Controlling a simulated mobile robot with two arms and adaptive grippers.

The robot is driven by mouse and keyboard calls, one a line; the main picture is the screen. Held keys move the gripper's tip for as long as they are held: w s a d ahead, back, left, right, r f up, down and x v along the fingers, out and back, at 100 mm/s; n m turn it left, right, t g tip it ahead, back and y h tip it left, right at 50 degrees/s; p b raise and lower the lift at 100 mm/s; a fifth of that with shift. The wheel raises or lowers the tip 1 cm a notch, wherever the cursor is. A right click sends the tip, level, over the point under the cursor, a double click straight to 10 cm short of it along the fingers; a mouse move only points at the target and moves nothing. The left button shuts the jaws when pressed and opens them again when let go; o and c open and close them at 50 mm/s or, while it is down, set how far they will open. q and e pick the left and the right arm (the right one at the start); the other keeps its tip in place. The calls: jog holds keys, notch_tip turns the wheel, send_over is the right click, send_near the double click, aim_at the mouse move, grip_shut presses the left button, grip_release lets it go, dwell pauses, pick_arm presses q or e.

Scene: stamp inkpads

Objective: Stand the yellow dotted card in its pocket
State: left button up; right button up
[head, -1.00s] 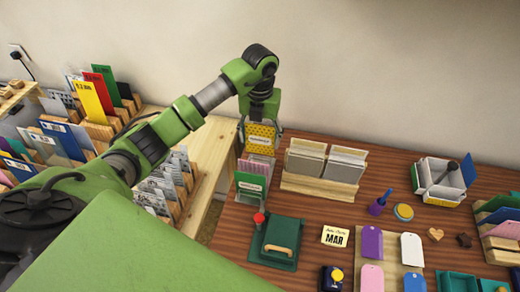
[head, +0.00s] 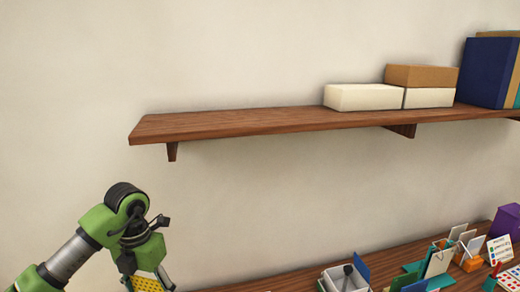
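My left gripper (head: 147,279) hangs down at the bottom left of the head view, its fingertips cut off by the lower edge. The yellow dotted card (head: 149,286) shows between its two fingers, which sit at the card's side edges. Only the card's upper part is in view. The card's lower part and any pocket below it are out of view. My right gripper is not in view.
A wooden shelf (head: 250,122) on the wall carries cream and brown boxes (head: 422,76) and dark blue binders (head: 485,72). Below, the table (head: 290,284) holds a white bin (head: 340,280) and card stands (head: 437,262) at the right. The wall between is bare.

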pick_arm(q)
jog(key=s+d+m, duration=0.2)
jog(key=s+m, duration=0.3)
jog(key=m, duration=0.6)
jog(key=s+d+m+b, duration=0.1)
jog(key=s+d+m, duration=0.1)
jog(key=s+m, duration=0.4)
jog(key=s+d+m+b, duration=0.1)
jog(key=s+m, duration=0.4)
jog(key=m, duration=1.1)
jog(key=shift+s+d+f+m, duration=0.35)
jog(key=shift+d+f+m, duration=0.1)
jog(key=shift+d, duration=0.3)
